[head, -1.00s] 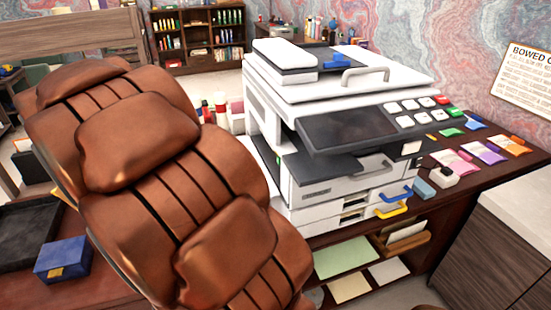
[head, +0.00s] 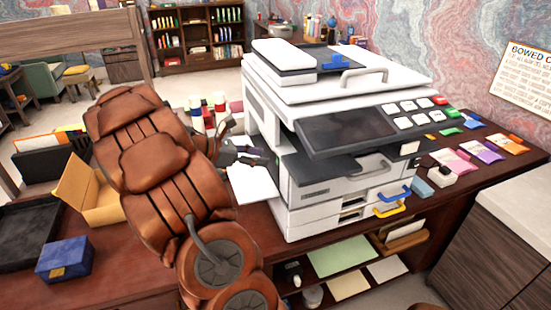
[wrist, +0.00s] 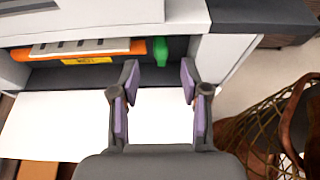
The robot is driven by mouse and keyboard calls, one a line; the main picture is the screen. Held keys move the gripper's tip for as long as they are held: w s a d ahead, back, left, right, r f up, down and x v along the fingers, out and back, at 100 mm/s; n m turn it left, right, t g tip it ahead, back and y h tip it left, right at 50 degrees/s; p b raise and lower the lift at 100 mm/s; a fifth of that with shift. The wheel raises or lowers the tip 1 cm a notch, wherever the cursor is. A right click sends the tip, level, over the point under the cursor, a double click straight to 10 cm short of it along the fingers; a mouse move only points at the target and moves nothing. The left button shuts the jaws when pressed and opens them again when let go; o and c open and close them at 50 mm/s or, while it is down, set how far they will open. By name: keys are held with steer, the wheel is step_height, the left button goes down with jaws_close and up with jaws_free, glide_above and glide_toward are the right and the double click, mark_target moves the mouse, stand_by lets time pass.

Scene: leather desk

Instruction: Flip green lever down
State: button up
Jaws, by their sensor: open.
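The green lever (wrist: 160,50) shows in the wrist view, upright inside a dark opening in the side of the white printer (head: 300,195). It is at the right end of an orange bar (wrist: 85,52) with a yellow label. My gripper (wrist: 158,80) is open, with purple-padded fingers apart and nothing between them. The lever appears just beyond the fingertips, lined up with the gap; I see no contact. In the head view my gripper (head: 248,153) is at the printer's left side, partly behind my brown arm. The lever is hidden in that view.
A white sheet or tray (head: 252,184) sticks out from the printer's left side, under my gripper. A cardboard box (head: 92,190), a black tray (head: 25,232) and a blue box (head: 64,258) are on the desk at left. Colored bottles (head: 208,108) stand behind my gripper.

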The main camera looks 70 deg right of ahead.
mark_target(277, 159)
steer(key=shift+p+x, duration=0.6)
steer(key=shift+x, duration=2.4)
steer(key=shift+c, duration=0.3)
jaws_close()
